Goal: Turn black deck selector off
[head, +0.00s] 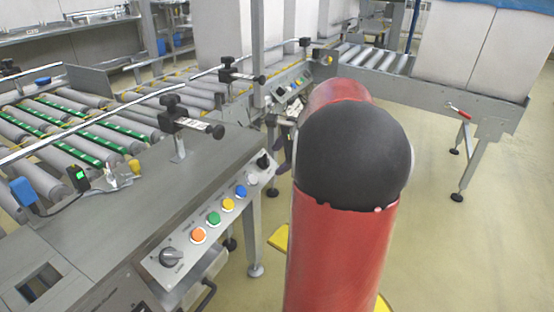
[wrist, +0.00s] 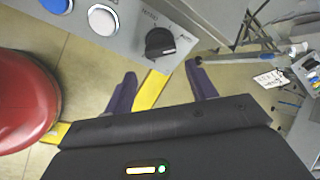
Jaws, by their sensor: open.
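A control panel (head: 215,225) on the front of the grey deck carries two black rotary knobs. A larger grey-black knob (head: 172,257) is at its near left end. A smaller black knob (head: 262,160) is at its far right end, beyond the coloured buttons. The wrist view shows a black knob (wrist: 160,42) beside a white button (wrist: 103,19), with a pale pointer mark on its face. My gripper (wrist: 160,84) is open and empty, its two dark fingers apart below this knob in the picture. Which knob is the deck selector cannot be told from the blurred labels.
Orange (head: 198,235), green, yellow and blue buttons sit between the knobs. A roller conveyor (head: 70,125) lies behind the deck. A second conveyor frame (head: 440,88) stands at the right. My red arm covers the centre; yellowish floor is open at the right.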

